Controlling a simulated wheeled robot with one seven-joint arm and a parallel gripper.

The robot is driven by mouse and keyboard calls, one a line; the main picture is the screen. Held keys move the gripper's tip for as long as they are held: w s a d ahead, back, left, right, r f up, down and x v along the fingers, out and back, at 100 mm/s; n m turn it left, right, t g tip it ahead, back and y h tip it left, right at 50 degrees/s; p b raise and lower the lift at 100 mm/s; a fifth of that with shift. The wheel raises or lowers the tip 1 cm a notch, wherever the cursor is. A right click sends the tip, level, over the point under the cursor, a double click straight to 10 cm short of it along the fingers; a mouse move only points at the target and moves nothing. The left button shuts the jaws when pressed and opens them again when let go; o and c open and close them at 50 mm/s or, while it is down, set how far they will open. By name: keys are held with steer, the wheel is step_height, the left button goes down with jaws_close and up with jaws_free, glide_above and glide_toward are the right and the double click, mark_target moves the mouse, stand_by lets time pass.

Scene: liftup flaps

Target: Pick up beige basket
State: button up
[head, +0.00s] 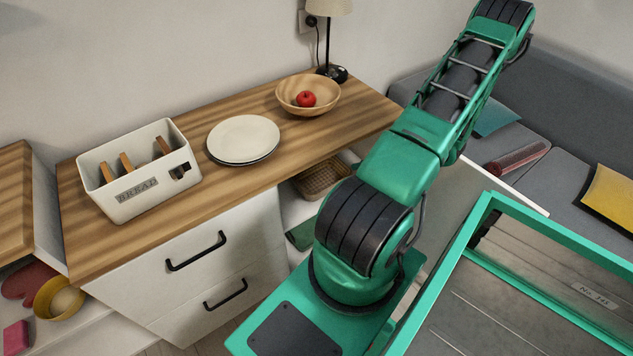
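A beige-brown woven basket (321,180) sits inside the open compartment of the white cabinet, below the wooden top at its right part. My arm partly covers the compartment, and the basket's lower right side is close to the arm's outline. My arm rises from the lower middle to the upper right of the head view. Its end leaves the picture at the top, so my gripper is not in view.
On the wooden counter (215,180) stand a white bread bin (150,190), plates (243,138), a wooden bowl (295,92) with a red apple (306,99), and a lamp (327,40). A white panel (490,187) juts out right of my arm. A grey sofa (570,85) stands behind.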

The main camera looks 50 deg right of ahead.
mark_target(348, 167)
steer(key=x, duration=1.1)
jaws_close()
